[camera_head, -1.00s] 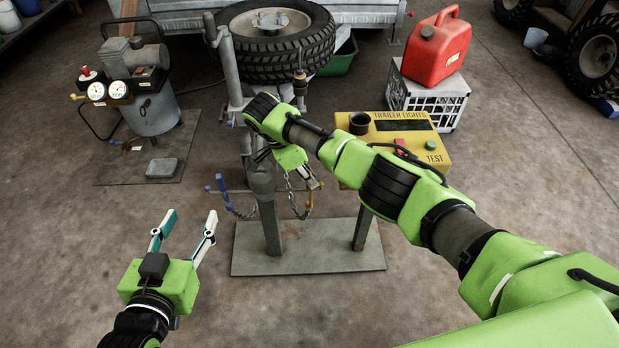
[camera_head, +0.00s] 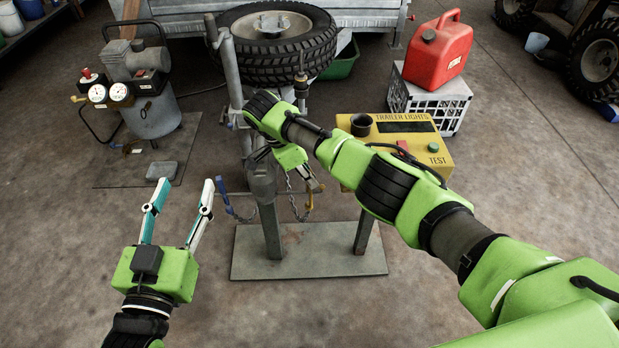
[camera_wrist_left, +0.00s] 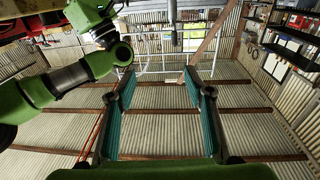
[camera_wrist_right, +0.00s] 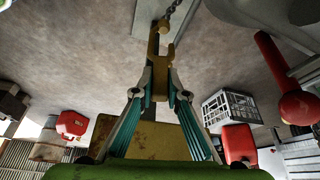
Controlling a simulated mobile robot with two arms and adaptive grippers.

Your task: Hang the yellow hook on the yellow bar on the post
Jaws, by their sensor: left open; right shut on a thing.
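My right gripper (camera_head: 309,180) is beside the post (camera_head: 265,205), at its right. It is shut on the yellow hook (camera_head: 309,203), whose lower part shows beneath the fingers. In the right wrist view the hook (camera_wrist_right: 153,55) stands out past the closed fingertips, with a chain (camera_wrist_right: 182,12) beyond it. The chain (camera_head: 297,212) also sags between hook and post in the head view. The yellow bar is hard to tell apart near the gripper; I cannot tell whether the hook touches it. My left gripper (camera_head: 180,182) is open and empty, left of the post.
A blue hook (camera_head: 232,211) hangs at the post's left. The post's steel base plate (camera_head: 310,262) lies on the floor. A yellow trailer-lights box (camera_head: 425,150), a crate (camera_head: 440,105) with a red fuel can (camera_head: 438,52), and a compressor (camera_head: 150,105) stand around. Floor in front is clear.

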